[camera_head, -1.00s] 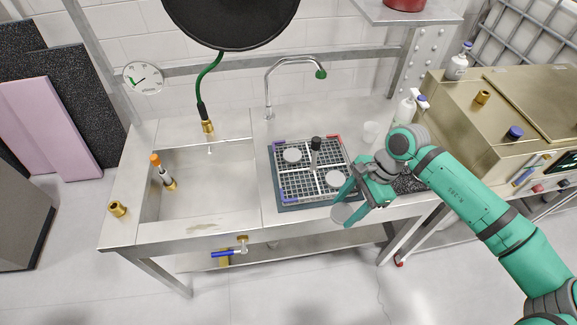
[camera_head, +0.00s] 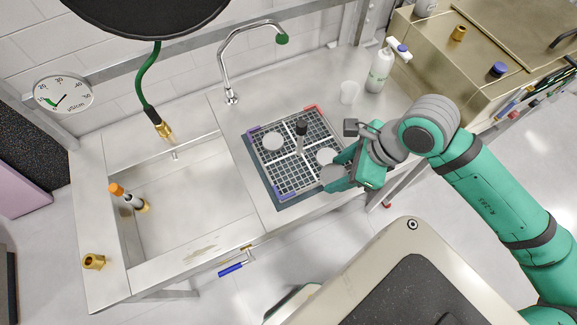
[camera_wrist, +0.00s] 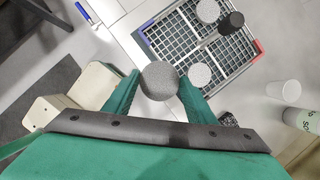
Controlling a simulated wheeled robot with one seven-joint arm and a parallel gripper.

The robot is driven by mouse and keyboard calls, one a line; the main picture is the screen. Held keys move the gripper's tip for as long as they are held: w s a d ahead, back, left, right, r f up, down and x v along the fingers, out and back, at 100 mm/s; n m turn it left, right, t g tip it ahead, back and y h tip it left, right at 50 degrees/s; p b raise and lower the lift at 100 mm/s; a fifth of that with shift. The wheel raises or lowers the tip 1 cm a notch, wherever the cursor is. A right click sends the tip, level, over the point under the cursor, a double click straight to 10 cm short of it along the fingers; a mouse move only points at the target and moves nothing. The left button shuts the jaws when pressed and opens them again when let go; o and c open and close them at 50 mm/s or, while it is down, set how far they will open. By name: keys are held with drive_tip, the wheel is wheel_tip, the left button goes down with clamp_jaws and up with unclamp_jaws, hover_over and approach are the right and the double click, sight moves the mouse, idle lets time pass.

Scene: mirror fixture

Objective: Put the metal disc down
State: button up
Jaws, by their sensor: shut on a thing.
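My gripper (camera_head: 338,178) is shut on a grey round metal disc (camera_wrist: 158,80), held between the fingertips. In the head view, the held disc (camera_head: 332,174) appears at the front right edge of the gridded tray (camera_head: 282,188); its height above it is unclear. The tray is divided by white bars, with purple, red and blue corner pieces. Two pale discs lie in it, one at the back left (camera_head: 272,141) and one at the right (camera_head: 327,156), close to my gripper. A black-topped upright handle (camera_head: 301,128) stands near the tray's middle.
A sink basin (camera_head: 190,205) with a tap (camera_head: 231,95) is left of the tray. A white cup (camera_head: 349,92) and a spray bottle (camera_head: 380,70) stand behind and right of the tray. A dark round object (camera_head: 145,15) hangs at the top left.

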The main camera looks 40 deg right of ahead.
drive_tip(key=w+a+f, duration=0.1)
drive_tip(key=w+f, duration=0.1)
drive_tip(key=w, duration=0.1)
drive_tip(key=w+a+f, duration=0.1)
drive_tip(key=w+f, duration=0.2)
drive_tip(key=w+a+f, duration=0.1)
drive_tip(key=w+f, duration=0.1)
drive_tip(key=w, duration=0.1)
drive_tip(key=shift+w+a+f, duration=0.15)
drive_tip(key=shift+w+a, duration=0.1)
drive_tip(key=shift+w+a+f, duration=0.2)
drive_tip(key=shift+w+f, duration=0.5)
drive_tip(key=shift+f, duration=1.65)
drive_tip(key=shift+f, duration=0.1)
drive_tip(key=o, duration=1.1)
drive_tip(key=v, duration=1.2)
